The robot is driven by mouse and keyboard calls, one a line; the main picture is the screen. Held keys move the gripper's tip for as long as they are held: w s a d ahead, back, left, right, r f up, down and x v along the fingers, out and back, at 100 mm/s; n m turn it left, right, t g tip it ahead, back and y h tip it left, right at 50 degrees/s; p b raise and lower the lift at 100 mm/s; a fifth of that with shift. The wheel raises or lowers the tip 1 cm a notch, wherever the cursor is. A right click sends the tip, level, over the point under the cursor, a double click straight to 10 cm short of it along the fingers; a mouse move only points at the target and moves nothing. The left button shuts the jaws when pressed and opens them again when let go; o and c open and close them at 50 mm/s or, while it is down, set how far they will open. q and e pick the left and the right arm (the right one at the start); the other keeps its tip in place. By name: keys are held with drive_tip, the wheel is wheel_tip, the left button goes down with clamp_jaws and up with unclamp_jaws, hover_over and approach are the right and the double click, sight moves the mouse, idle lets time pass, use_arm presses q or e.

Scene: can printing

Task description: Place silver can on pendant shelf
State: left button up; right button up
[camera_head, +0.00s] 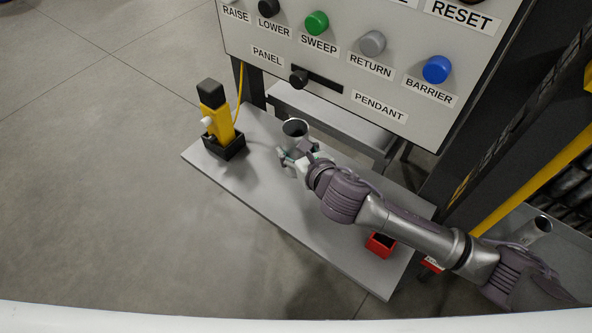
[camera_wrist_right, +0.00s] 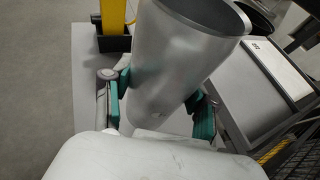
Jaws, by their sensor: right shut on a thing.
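The silver can (camera_head: 295,129) is open-topped and held by my right gripper (camera_head: 298,156) over the grey pendant shelf (camera_head: 265,197). In the right wrist view the can (camera_wrist_right: 178,60) fills the middle, tilted in the picture, with the teal finger pads of my right gripper (camera_wrist_right: 160,108) on both sides of it. I cannot tell whether the can's base touches the shelf. My left gripper is not in view.
A yellow pendant (camera_head: 219,117) stands in a black holder (camera_head: 225,146) at the shelf's left end. A red box (camera_head: 380,245) sits near the right end. The control panel (camera_head: 340,55) with buttons rises behind. The shelf's front middle is clear.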

drive_tip(key=f, duration=0.2)
drive_tip(key=s+f, duration=0.1)
drive_tip(key=f, duration=0.1)
drive_tip(key=shift+s, duration=0.2)
drive_tip(key=shift+f, duration=0.3)
drive_tip(key=f, duration=0.2)
drive_tip(key=shift+w+f, duration=0.25)
drive_tip(key=shift+f, duration=0.55)
drive_tip(key=o, duration=0.7)
drive_tip(key=shift+c, duration=0.2)
drive_tip(key=shift+o, duration=0.5)
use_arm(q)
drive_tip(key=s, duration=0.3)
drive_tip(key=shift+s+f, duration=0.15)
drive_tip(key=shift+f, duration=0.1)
